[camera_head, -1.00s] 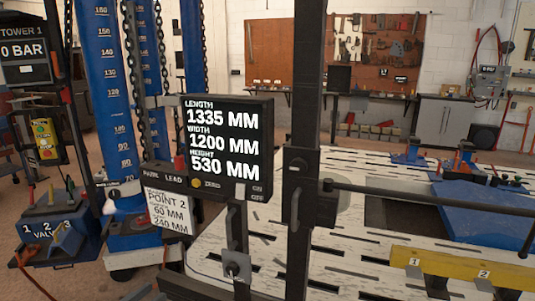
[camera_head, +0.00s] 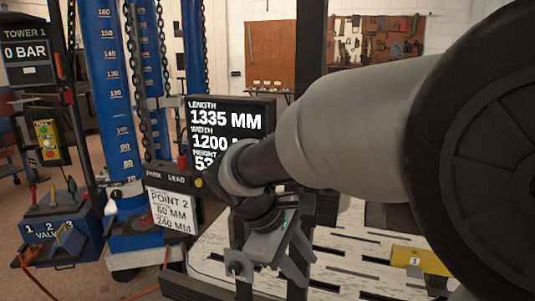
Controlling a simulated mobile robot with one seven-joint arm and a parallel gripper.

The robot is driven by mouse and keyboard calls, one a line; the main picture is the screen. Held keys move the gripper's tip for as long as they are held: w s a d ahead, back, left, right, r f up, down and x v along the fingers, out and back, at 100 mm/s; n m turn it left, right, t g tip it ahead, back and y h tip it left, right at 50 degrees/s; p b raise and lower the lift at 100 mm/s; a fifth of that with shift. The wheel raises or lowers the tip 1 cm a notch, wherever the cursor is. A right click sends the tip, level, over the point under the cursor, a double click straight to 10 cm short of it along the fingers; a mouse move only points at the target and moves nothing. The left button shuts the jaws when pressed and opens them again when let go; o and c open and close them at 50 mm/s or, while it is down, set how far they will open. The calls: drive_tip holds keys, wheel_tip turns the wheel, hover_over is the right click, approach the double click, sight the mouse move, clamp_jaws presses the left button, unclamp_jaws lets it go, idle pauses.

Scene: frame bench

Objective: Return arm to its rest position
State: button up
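My arm (camera_head: 365,125) reaches in from the right edge in the head view and fills much of that side. My gripper (camera_head: 280,258) is at its end, pointing down, in front of the lower right of the measuring display and above the slotted bench. Its fingers are small and dark against the post, so I cannot tell whether they are apart. I see no object held in it.
The measuring display (camera_head: 228,118) is partly covered by my arm. Beside it are a blue scaled tower (camera_head: 105,90) with chains and a valve box (camera_head: 60,235). The slotted bench (camera_head: 345,240) carries a yellow beam (camera_head: 418,260). Open floor shows at left.

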drive_tip(key=s+d+r+m+t+y, duration=0.35)
drive_tip(key=s+d+m+y, duration=0.3)
drive_tip(key=s+m, duration=0.6)
wheel_tip(320, 180, up, 17)
drive_tip(key=p, duration=1.6)
drive_tip(key=shift+s+d+n+h+p, duration=0.25)
drive_tip(key=shift+d+n+h+p, duration=0.1)
drive_tip(key=shift+h, duration=0.1)
